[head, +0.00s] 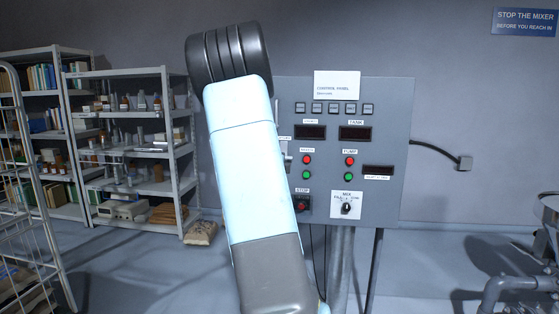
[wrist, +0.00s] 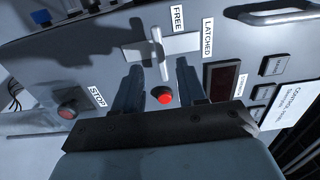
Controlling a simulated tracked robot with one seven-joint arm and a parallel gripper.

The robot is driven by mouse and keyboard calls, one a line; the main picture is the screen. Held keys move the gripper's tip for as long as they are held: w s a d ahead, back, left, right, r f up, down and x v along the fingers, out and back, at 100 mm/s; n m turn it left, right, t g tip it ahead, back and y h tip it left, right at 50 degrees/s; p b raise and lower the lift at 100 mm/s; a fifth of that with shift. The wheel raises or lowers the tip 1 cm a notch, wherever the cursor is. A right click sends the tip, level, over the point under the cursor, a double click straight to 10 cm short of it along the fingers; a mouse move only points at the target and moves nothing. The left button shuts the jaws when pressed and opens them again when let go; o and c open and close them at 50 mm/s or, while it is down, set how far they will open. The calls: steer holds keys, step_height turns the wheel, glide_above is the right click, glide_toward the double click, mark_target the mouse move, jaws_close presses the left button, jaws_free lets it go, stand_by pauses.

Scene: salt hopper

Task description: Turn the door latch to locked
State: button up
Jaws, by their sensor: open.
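The latch (wrist: 157,48) is a pale metal bar on a light plate on the grey control panel (wrist: 70,45). In the head view my arm hides the gripper and much of the panel's left part.
A red button (wrist: 161,95) shows between the fingers, and a red stop button (wrist: 68,110) is at left. In the head view the panel (head: 390,110) carries displays, buttons and a mix knob (head: 346,208). Shelves (head: 125,75) stand at left. Pipes (head: 510,285) are at lower right.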

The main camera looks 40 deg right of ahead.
steer(key=shift+x, duration=3)
